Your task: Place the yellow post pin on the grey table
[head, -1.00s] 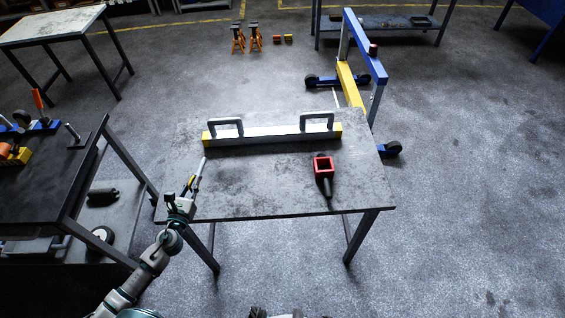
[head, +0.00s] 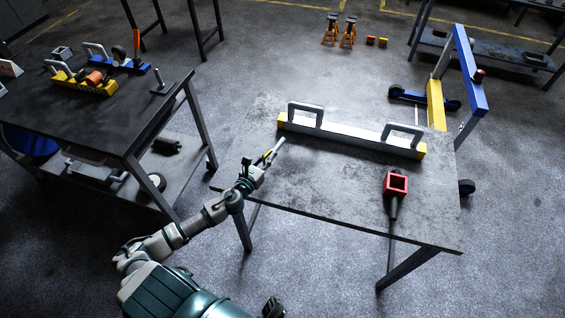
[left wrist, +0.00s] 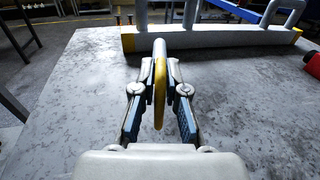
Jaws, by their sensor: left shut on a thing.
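My left gripper (head: 262,166) is shut on the yellow post pin, a grey rod (head: 276,149) with a yellow part. In the left wrist view the pin's yellow part (left wrist: 160,88) is between the fingers of my left gripper (left wrist: 160,80), and its grey end points away from me. The pin lies about level over the left part of the grey table (head: 330,185), short of the beam. I cannot tell whether it touches the top. My right gripper is not clearly in view.
A grey beam (head: 350,134) with yellow ends and two handles lies along the table's far side. A red square socket (head: 396,184) with a dark handle is at the right. A dark bench (head: 100,120) with parts stands left. The table's middle is clear.

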